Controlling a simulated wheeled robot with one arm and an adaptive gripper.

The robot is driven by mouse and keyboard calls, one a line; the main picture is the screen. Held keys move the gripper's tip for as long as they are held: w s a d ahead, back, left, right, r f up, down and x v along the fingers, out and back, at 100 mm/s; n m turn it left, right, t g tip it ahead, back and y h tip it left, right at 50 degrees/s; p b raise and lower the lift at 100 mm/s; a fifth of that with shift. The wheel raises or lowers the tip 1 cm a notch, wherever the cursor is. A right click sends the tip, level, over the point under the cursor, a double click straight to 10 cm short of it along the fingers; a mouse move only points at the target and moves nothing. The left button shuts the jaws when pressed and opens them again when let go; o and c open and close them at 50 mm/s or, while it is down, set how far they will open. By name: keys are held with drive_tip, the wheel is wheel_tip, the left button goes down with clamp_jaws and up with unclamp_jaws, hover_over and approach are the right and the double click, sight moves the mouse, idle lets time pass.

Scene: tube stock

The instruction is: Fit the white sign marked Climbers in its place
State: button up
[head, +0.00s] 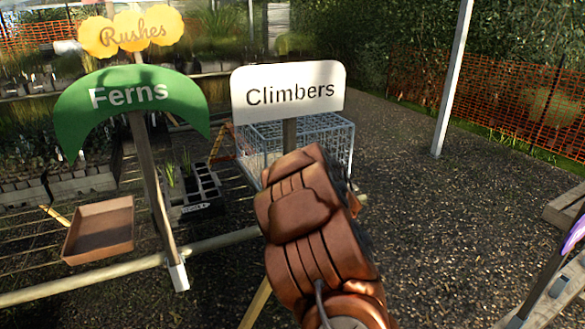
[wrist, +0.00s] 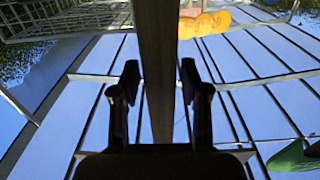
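The white Climbers sign (head: 290,93) stands upright in the head view, right of the green Ferns sign (head: 131,97). Its post (head: 290,131) runs down behind my gripper, so its lower end is hidden. In the wrist view the post (wrist: 157,45) passes between the two fingers of my gripper (wrist: 159,80). I cannot see whether the post's foot rests in anything.
A wire cage (head: 335,138) stands behind the Climbers sign. A brown tray (head: 101,230) and a black pot tray (head: 196,196) are on the left. A yellow Rushes sign (head: 130,32) is behind Ferns. Gravel (head: 430,225) lies open on the right, with a purple sign (head: 574,237) at the edge.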

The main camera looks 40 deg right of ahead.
drive_tip(key=shift+o, duration=1.1)
drive_tip(key=v, duration=1.1)
drive_tip(key=shift+s+f, duration=0.15)
drive_tip(key=shift+s, duration=0.2)
drive_tip(key=shift+s+a, duration=0.15)
drive_tip(key=shift+a, duration=0.05)
